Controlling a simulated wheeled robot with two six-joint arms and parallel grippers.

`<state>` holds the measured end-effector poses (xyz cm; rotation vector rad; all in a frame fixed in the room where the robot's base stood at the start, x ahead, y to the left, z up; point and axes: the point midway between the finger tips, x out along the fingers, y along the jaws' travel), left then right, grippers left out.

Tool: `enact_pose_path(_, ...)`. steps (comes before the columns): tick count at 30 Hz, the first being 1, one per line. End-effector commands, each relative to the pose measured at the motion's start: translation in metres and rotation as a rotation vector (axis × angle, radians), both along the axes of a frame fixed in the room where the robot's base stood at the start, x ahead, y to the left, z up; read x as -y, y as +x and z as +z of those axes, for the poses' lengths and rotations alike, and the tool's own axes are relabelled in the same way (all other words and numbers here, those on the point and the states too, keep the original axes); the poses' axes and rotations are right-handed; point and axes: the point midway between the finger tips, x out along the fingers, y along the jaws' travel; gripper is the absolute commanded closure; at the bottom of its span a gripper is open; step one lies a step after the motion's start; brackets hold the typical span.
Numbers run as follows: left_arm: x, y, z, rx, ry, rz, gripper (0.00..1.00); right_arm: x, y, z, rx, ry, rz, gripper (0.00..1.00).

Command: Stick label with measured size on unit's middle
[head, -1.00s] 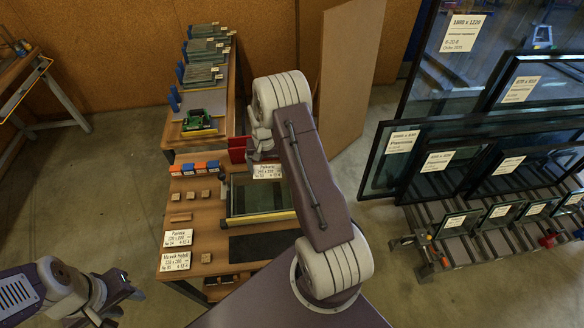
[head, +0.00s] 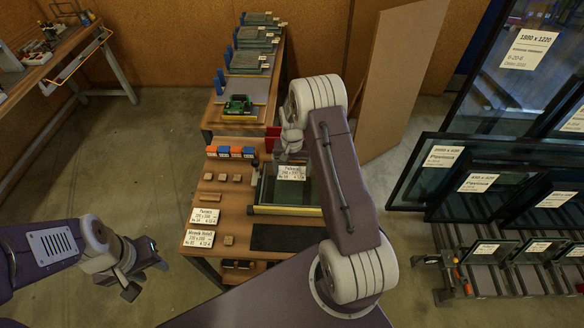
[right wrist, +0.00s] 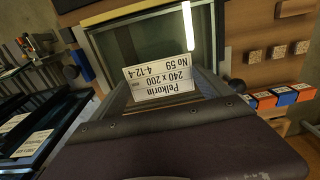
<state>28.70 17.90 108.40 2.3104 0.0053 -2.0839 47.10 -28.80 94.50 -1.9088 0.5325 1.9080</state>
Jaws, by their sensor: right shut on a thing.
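A white label (head: 291,172) reading "Pelkorin 240 x 200" is in my right gripper (head: 292,156). The label (right wrist: 160,82) shows upside down in the right wrist view, between the fingers. The glass unit (head: 262,192), with a dark pane and a yellow front edge, lies on the wooden bench (head: 236,228). Its pane (right wrist: 117,45) shows beyond the label in the right wrist view. The label appears over the unit's far part; I cannot tell whether it touches. My left gripper (head: 150,272) is empty, fingers apart, left of the bench.
Two other white labels (head: 203,217) (head: 199,238) lie on the bench's left side near small wooden blocks (head: 222,177). Orange and blue blocks (head: 230,152) stand behind them. A dark mat (head: 285,238) lies in front of the unit. Racked glass panes (head: 490,180) stand at the right.

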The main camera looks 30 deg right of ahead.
Motion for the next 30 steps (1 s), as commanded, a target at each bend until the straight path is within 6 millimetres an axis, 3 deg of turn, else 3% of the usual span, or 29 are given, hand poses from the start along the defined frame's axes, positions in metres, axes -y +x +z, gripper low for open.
enact_pose_path(3,0.0,0.0,-0.016,0.0,0.0,0.0,0.61,0.0,0.0,-0.02,0.001,-0.001,0.0,0.48)
enact_pose_path(12,0.0,0.0,-0.037,0.0,0.0,0.0,0.61,0.0,0.0,-0.05,0.001,-0.001,0.0,0.48)
enact_pose_path(30,0.0,0.0,-0.038,0.0,0.0,0.0,0.61,0.0,0.0,-0.054,0.001,-0.001,0.0,0.48)
